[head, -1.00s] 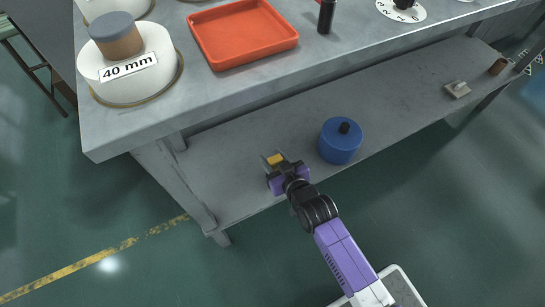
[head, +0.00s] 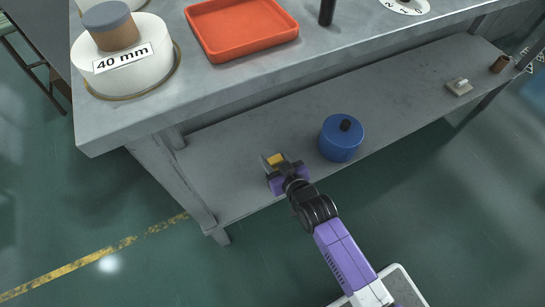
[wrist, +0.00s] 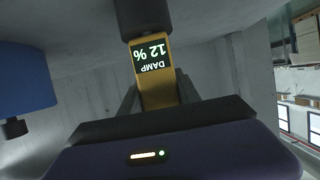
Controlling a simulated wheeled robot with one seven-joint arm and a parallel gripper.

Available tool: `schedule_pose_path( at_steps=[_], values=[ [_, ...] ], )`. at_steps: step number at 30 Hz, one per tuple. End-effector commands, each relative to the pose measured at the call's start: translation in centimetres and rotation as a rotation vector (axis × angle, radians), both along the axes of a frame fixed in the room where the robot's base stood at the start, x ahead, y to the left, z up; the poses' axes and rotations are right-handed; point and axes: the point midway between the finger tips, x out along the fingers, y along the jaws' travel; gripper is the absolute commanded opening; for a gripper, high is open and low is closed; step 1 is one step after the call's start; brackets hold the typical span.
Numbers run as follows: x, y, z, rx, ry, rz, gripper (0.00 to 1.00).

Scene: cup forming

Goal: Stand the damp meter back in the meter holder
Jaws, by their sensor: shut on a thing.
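The damp meter is yellow with a dark display reading "DAMP 12 %"; it shows in the wrist view (wrist: 154,88), upside down. A black end piece shows beyond the display. My gripper (head: 272,163) is shut on the meter, over the left part of the lower shelf; its fingers also show in the wrist view (wrist: 157,97). In the head view only a small yellow patch of the meter (head: 276,159) shows. I cannot tell whether it touches the shelf. I cannot identify the meter holder for sure in either view.
A blue lidded pot (head: 341,139) stands on the lower shelf (head: 240,133), just right of my gripper. A small pale block (head: 459,87) and a brown cup (head: 499,64) are at the shelf's far right. The worktop above carries a red tray (head: 240,30) and a black cylinder (head: 327,12).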

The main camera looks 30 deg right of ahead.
Motion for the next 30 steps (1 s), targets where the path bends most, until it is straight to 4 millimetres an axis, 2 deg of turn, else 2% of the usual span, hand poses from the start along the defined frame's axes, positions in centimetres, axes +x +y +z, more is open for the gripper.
schedule_pose_path(
  at_steps=[10,11,14,20,21,24,30],
  values=[
    [0.01,0.00,-0.02,0.000,-0.001,0.000,0.00],
    [0.01,0.00,-0.02,0.000,-0.001,0.000,0.46],
    [0.01,0.00,-0.03,0.000,0.000,0.000,0.65],
    [0.01,0.01,-0.04,0.000,0.000,0.000,0.65],
    [-0.03,0.01,-0.09,0.000,0.001,0.000,0.67],
    [-0.03,0.01,-0.09,0.000,0.001,0.000,0.87],
    [-0.02,0.01,-0.07,0.000,0.001,0.000,0.87]
  ],
)
